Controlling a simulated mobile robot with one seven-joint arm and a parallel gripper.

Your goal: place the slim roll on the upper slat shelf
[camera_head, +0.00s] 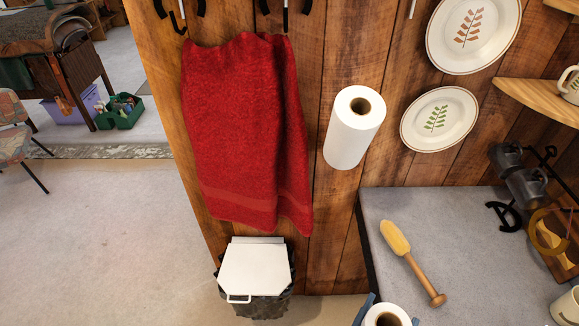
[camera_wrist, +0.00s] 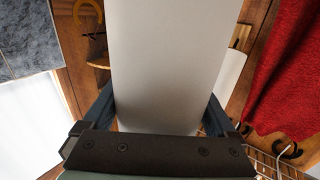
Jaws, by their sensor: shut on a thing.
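A white paper roll (camera_head: 388,317) shows at the bottom edge of the head view, its open core facing up. My gripper (camera_head: 389,311) has a blue finger on each side of it and is shut on it. In the wrist view the held roll (camera_wrist: 165,60) fills the middle between the dark fingers of my gripper (camera_wrist: 160,100). A second white roll (camera_head: 350,135) is mounted upright on the wood wall. I cannot make out the upper slat shelf for certain; a slatted piece (camera_wrist: 268,162) shows partly at the lower right of the wrist view.
A red towel (camera_head: 245,130) hangs from hooks left of the wall roll. A grey counter (camera_head: 390,205) holds a wooden-handled brush (camera_head: 410,262). Two plates (camera_head: 438,119) and a wooden corner shelf (camera_head: 535,97) are on the wall. A lidded bin (camera_head: 255,275) stands below the towel.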

